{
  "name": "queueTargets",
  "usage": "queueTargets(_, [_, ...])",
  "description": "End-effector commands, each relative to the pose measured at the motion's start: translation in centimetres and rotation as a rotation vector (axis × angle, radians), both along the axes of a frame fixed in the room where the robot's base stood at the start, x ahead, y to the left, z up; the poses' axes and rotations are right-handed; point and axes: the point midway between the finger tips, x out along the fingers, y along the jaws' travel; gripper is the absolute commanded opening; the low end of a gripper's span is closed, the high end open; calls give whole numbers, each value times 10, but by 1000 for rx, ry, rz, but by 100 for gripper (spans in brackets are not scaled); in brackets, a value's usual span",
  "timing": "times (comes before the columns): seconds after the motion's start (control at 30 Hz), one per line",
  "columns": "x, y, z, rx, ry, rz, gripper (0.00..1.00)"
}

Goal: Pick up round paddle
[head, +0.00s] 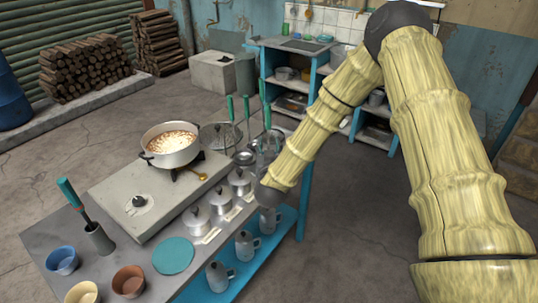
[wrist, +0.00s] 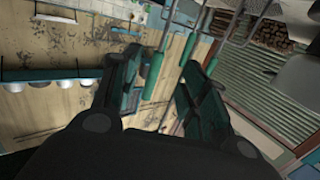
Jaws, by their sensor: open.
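Several utensils with long green handles stand upright at the far end of the worktable in the head view. One green handle (head: 230,107) is at the left of the group and another (head: 246,108) is just right of it. I cannot tell which utensil is the round paddle, as their lower ends are partly hidden or too small. My gripper (wrist: 163,60) is open in the wrist view. A green handle (wrist: 153,72) shows in the space between its fingers, and others show close to the right finger. I cannot tell whether any handle touches a finger.
A pot (head: 170,157) of light brown liquid stands on the stove block (head: 120,190). Lidded metal pots (head: 197,218) line the table's right side. A teal disc (head: 173,255) and small bowls (head: 62,260) are at the near end. A blue shelf (head: 270,75) stands behind.

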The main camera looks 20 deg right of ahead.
Motion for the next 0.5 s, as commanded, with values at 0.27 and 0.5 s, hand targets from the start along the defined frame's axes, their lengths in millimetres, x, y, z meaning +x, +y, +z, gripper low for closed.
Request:
queueTargets(0.27, [29, -15, 27, -13, -57, -39, 44])
queueTargets(0.5, [57, -24, 25, -11, -55, -38, 44])
